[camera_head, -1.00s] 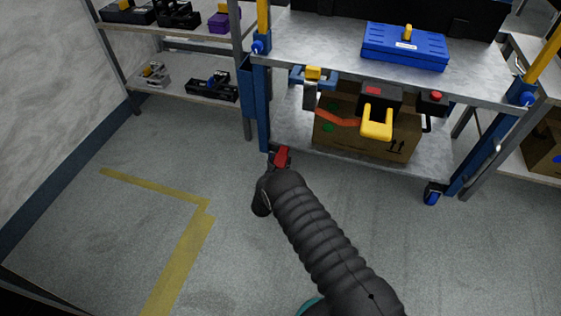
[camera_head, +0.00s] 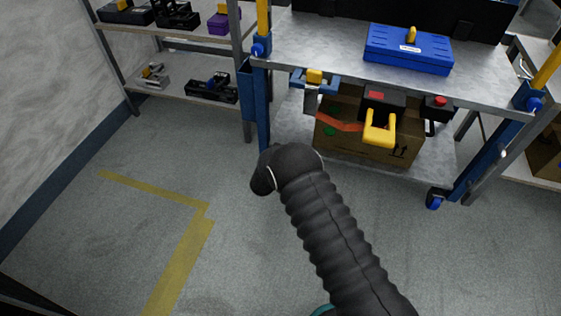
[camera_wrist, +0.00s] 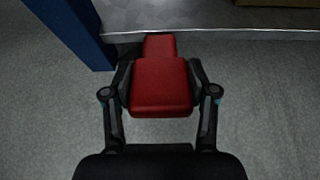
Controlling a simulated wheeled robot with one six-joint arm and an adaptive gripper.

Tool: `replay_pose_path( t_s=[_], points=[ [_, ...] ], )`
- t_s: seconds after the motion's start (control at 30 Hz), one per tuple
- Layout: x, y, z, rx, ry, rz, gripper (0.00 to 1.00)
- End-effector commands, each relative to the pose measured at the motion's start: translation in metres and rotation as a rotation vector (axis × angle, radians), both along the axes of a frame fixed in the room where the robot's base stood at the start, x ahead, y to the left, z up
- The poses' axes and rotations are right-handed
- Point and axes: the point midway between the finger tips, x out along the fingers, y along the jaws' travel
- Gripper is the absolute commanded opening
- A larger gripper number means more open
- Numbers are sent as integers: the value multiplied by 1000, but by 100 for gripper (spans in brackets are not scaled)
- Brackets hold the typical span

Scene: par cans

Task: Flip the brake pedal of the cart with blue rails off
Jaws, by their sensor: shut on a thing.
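The cart with blue rails has a grey metal top shelf (camera_head: 320,45) and blue corner posts. In the wrist view its red brake pedal (camera_wrist: 162,92) sticks out toward me beside a blue post (camera_wrist: 72,28), below the edge of the lower shelf. My gripper (camera_wrist: 162,76) is shut on the pedal, one finger on each side of it. In the head view the black ribbed arm hides both the pedal and the gripper at the cart's near left corner. I cannot tell from the pedal's angle whether the brake is on or off.
A blue case (camera_head: 408,50) lies on the cart's top. A cardboard box (camera_head: 345,142) stands on its lower shelf, with a yellow handle (camera_head: 380,128) hanging in front. A caster (camera_head: 436,199) shows at right. A shelf rack (camera_head: 190,90) stands left. The floor in front is clear.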

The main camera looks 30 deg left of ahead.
Motion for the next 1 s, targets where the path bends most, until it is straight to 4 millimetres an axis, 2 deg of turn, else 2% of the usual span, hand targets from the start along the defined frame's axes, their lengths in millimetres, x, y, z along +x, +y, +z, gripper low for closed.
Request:
replay_pose_path(
  t_s=[0.13,0.5,0.53,0.6,0.63,1.0],
  points=[
    [8,-7,2,-5,21,-12,0],
    [11,-9,3,-6,26,-14,0],
    [11,-9,3,-6,26,-14,63],
    [11,-9,3,-6,25,-15,80],
    [11,-9,3,-6,25,-15,83],
    [8,-9,3,-8,26,-14,83]
  ],
)
